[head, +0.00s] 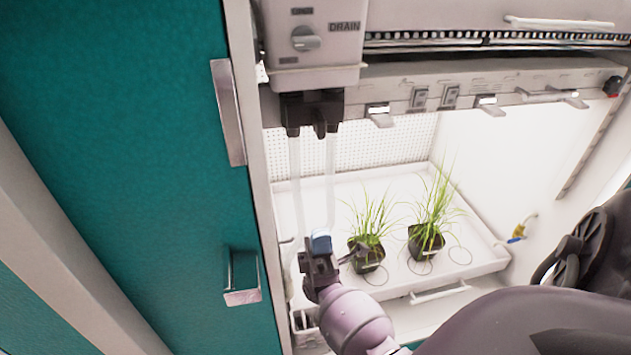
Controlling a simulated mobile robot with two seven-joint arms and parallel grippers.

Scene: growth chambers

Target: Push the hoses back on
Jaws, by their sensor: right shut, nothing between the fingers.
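Two pale translucent hoses hang side by side from a black connector block (312,110) under the drain unit. The left hose (296,185) runs down toward the tray's left edge. The right hose (330,170) drops toward my right gripper (319,255), and its lower end is hard to make out there. My right gripper is shut with nothing between its fingers, below the hoses. A small blue piece (321,242) shows at its tip; I cannot tell whether it is a hose fitting. A yellow-and-blue fitting (517,234) sits on the chamber's right wall. My left gripper is out of view.
A white tray (465,262) holds two black pots of grass (367,254) (427,242), close to the right of my gripper. A teal door (130,150) with a metal handle stands at left. The drain unit (310,40) with its knob overhangs above.

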